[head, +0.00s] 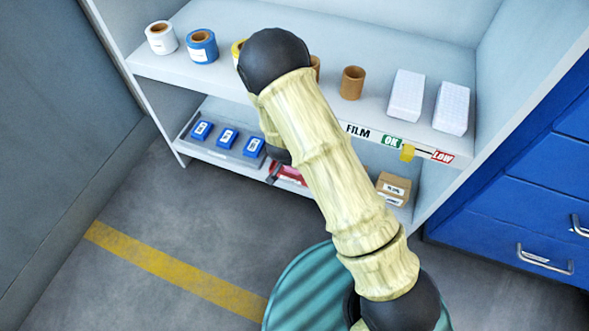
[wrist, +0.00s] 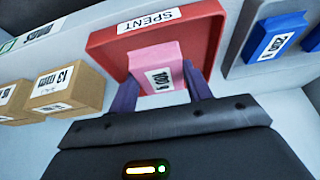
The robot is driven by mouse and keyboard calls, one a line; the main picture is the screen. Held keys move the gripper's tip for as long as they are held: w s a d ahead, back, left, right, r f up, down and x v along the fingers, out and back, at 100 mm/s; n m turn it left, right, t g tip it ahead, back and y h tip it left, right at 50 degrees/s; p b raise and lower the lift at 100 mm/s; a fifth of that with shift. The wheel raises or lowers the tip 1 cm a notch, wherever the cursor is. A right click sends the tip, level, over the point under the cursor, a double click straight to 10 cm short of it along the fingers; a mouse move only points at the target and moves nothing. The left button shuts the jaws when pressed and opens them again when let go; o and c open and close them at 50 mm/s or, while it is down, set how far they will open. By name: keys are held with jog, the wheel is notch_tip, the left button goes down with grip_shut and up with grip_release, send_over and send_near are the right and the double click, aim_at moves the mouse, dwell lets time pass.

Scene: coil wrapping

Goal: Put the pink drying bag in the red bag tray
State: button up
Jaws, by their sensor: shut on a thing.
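The pink drying bag (wrist: 155,63), with a white printed label, is between the two purple fingers of my gripper (wrist: 160,78) in the wrist view. The gripper is shut on it. The red bag tray (wrist: 107,52), labelled SPENT, lies around and behind the bag in that view. The bag appears within the tray's outline; whether it touches the tray floor I cannot tell. In the head view, part of the red tray (head: 289,175) shows on the lower shelf. My arm hides most of it there, and the bag cannot be made out.
A grey tray (head: 182,133) with blue labelled packs (head: 227,138) stands left of the red tray in the head view. Cardboard boxes (head: 393,188) stand to its right. The upper shelf (head: 220,75) above holds rolls and white blocks (head: 405,95).

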notch_tip(320, 180, down, 4)
jog(key=b, duration=0.3)
jog(key=shift+r+b, duration=0.15)
jog(key=shift+b, duration=0.15)
jog(key=shift+r, duration=0.1)
jog(key=o, duration=1)
jog(key=p+v, duration=0.8)
jog(key=v, duration=0.4)
